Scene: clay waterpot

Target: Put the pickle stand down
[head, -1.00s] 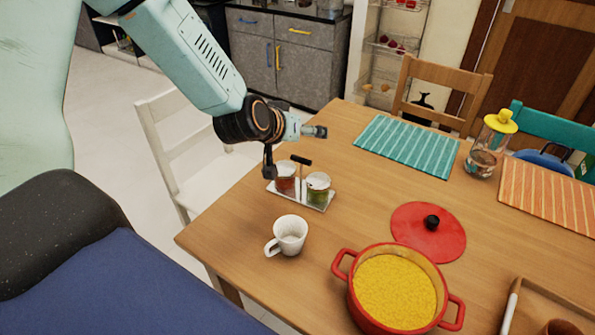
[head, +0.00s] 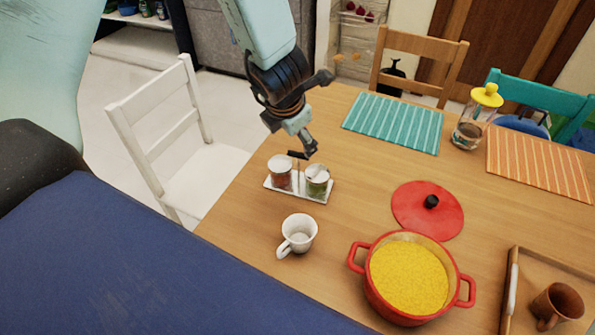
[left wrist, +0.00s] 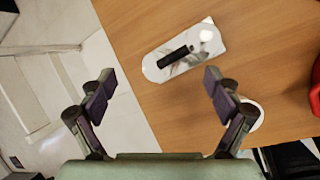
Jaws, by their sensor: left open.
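The pickle stand (head: 325,199) is a small white tray with two lidded jars and an upright handle with a dark grip bar (head: 297,155). It rests upright on the wooden table (head: 235,222), near the left edge. In the left wrist view the stand (left wrist: 153,67) lies ahead of the fingers, with its dark bar (left wrist: 172,57) slanting across it. My left gripper (head: 309,146) hangs just above and behind the stand, pointing down. In the left wrist view its fingers (left wrist: 160,88) are wide apart with nothing between them. My right gripper is in neither view.
A white cup (head: 298,234) stands in front of the stand. A red pot (head: 372,293) of yellow food and a red lid (head: 415,207) are to the right. A teal mat (head: 395,122) lies behind. A white chair (head: 165,140) stands left.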

